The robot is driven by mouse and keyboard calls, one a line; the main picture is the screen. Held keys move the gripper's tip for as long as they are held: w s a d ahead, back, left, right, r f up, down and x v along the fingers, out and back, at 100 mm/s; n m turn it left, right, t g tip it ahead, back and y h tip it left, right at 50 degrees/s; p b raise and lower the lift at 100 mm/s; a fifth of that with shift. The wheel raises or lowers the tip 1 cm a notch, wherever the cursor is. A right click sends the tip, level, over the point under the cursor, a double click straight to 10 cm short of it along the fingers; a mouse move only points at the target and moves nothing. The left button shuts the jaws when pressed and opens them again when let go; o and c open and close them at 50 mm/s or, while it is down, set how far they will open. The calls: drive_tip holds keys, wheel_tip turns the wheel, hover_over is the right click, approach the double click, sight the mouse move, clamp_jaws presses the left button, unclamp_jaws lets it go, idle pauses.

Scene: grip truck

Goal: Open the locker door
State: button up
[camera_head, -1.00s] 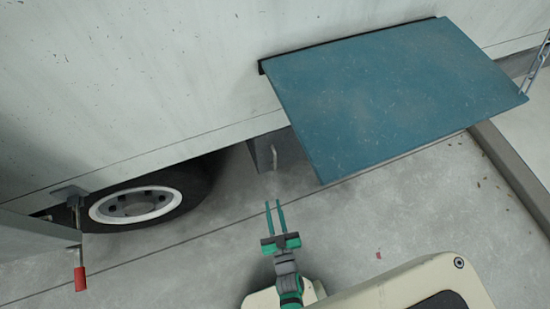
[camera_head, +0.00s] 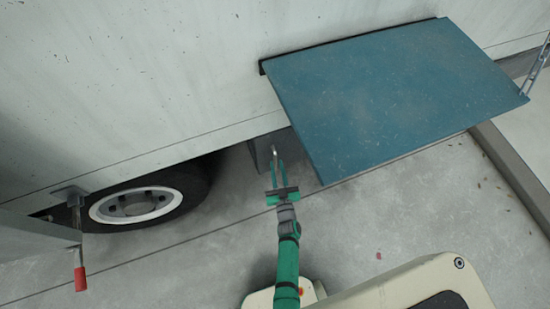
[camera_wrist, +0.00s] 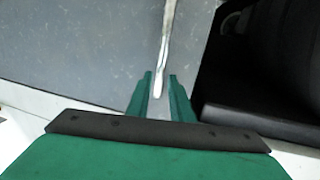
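The grey locker door (camera_head: 264,153) is below the truck's side, right of the wheel and partly hidden under the teal panel. Its slim metal handle (camera_head: 275,153) stands at my fingertips. In the wrist view the grey door (camera_wrist: 75,50) fills the upper left, and the pale handle (camera_wrist: 166,45) runs down to end between my two green fingers. My gripper (camera_head: 276,166) is open, with a finger on each side of the handle's end. Gaps seem to show on both sides; contact cannot be told.
A teal panel (camera_head: 400,90) juts out from the truck wall (camera_head: 130,80), just above and right of my gripper. A wheel (camera_head: 135,204) is to the left. A red-tipped lever (camera_head: 80,278) hangs at the far left. The concrete floor (camera_head: 400,215) below is clear.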

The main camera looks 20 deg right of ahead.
sight(276, 160)
drive_tip(key=shift+w+d, duration=0.2)
drive_tip(key=shift+w, duration=0.9)
drive_tip(key=shift+w+d, duration=0.15)
drive_tip(key=shift+w, duration=0.95)
clamp_jaws()
